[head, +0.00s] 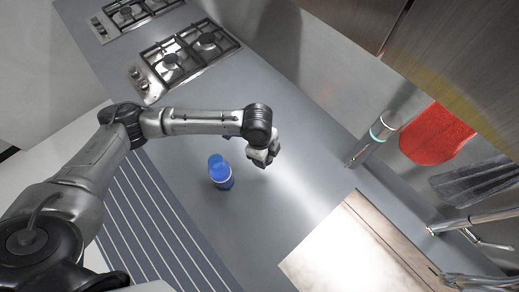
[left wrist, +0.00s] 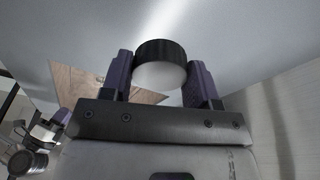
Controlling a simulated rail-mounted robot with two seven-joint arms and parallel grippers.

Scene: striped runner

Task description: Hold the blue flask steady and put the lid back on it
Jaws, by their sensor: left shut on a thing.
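The blue flask (head: 221,178) stands on the grey counter, with a pale band around it and a lighter blue upper part. No gripper touches it. My left gripper (head: 262,160) is to the right of the flask in the head view and apart from it. In the left wrist view, its two dark purple fingers (left wrist: 160,85) are shut on the lid (left wrist: 160,66), a round piece with a black ribbed rim and a whitish face. In the head view the lid is hard to make out at the gripper.
A striped runner (head: 165,225) lies left of the flask. Two gas hobs (head: 185,58) are at the back. A silver cylinder with a teal band (head: 374,139) stands at the right, near a pale board-like panel (head: 350,250) and taps (head: 470,222). The counter around the flask is clear.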

